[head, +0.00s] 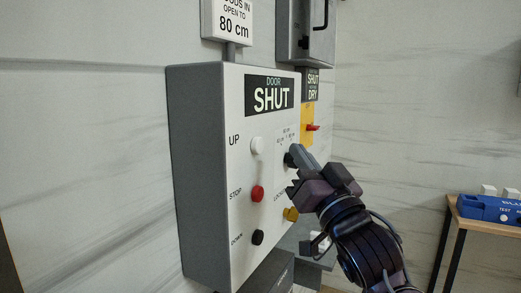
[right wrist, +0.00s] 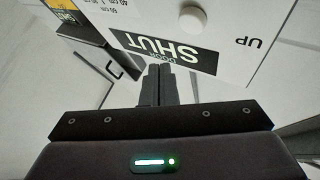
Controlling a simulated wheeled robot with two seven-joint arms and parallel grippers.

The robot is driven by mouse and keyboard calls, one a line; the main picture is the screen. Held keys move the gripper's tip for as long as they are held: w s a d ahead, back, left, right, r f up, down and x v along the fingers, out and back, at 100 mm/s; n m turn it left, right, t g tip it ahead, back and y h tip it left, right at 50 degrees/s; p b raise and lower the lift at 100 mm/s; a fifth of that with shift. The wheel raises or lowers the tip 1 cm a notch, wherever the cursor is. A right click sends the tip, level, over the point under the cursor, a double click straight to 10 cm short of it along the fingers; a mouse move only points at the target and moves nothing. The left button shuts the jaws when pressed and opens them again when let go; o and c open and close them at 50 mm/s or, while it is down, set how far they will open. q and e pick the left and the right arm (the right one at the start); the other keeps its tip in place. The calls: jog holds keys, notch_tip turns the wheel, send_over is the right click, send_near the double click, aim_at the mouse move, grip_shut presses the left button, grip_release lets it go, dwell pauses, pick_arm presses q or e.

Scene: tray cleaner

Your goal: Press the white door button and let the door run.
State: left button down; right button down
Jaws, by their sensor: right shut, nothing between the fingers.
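The white button (head: 257,146) beside the word UP sits on the pale front of the grey control box (head: 215,170). The white button also shows at the top of the right wrist view (right wrist: 193,20), which shows nothing touching it. The door display (head: 270,94) above it reads DOOR SHUT. My right gripper (head: 297,157) is shut and empty, with its fingertips to the right of the white button, in front of a dark knob area. I cannot tell whether the tips touch the panel there. The fingers also show in the right wrist view (right wrist: 158,82). My left gripper is out of view. The door itself is not identifiable.
A red STOP button (head: 257,193) and a black DOWN button (head: 257,237) lie below the white one. A yellow knob (head: 291,214) is at the lower right. A yellow switch plate with a red handle (head: 312,127) is behind. A side table (head: 485,212) stands right.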

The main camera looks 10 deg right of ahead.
aim_at(258, 146)
jog(key=shift+w+a, duration=0.6)
jog(key=shift+a, duration=0.35)
jog(key=shift+w+a, duration=0.6)
jog(key=shift+a, duration=0.3)
jog(key=shift+a, duration=0.1)
dwell(0.6)
jog(key=shift+w+a, duration=0.2)
jog(key=shift+a, duration=0.05)
